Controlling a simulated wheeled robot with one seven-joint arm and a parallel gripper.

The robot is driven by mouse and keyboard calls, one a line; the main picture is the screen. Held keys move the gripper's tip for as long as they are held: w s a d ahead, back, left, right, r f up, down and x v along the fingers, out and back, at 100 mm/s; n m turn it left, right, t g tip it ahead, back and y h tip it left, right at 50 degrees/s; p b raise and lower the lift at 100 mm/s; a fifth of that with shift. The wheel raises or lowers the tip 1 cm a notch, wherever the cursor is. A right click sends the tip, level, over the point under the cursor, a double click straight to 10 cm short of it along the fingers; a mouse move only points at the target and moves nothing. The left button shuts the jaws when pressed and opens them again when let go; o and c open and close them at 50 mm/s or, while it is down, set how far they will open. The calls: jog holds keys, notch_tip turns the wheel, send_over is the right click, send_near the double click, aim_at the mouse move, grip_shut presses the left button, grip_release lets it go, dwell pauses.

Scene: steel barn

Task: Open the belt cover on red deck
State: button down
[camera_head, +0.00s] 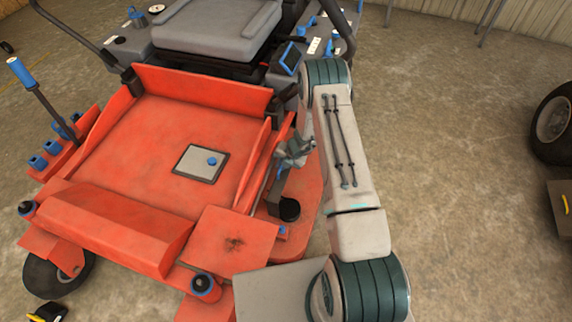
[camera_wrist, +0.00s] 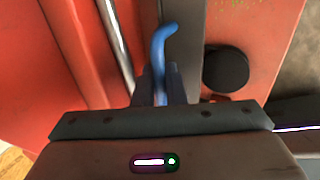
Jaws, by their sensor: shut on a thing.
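The red deck (camera_head: 308,197) sits low at the right side of the red mower. My gripper (camera_head: 287,160) is over it, beside the foot platform. In the wrist view my gripper (camera_wrist: 160,85) is shut on a blue bent handle (camera_wrist: 158,45), whose hooked top sticks out beyond the fingers. The handle's lower part is hidden between the fingers. A black round cap (camera_wrist: 226,68) is just right of the fingers; it also shows in the head view (camera_head: 289,209). I cannot tell which panel is the belt cover or whether it has lifted.
The grey seat (camera_head: 215,30) is behind. A metal rod (camera_wrist: 113,40) runs left of my fingers. The concrete floor (camera_head: 450,130) at right is clear up to a black wheel (camera_head: 553,120).

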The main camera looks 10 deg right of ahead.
jog(key=shift+w+a, duration=0.15)
dwell(0.3)
jog(key=c, duration=1.9)
grip_release()
jog(key=p+v, duration=0.2)
jog(key=v, duration=1.2)
jog(key=shift+f, duration=0.1)
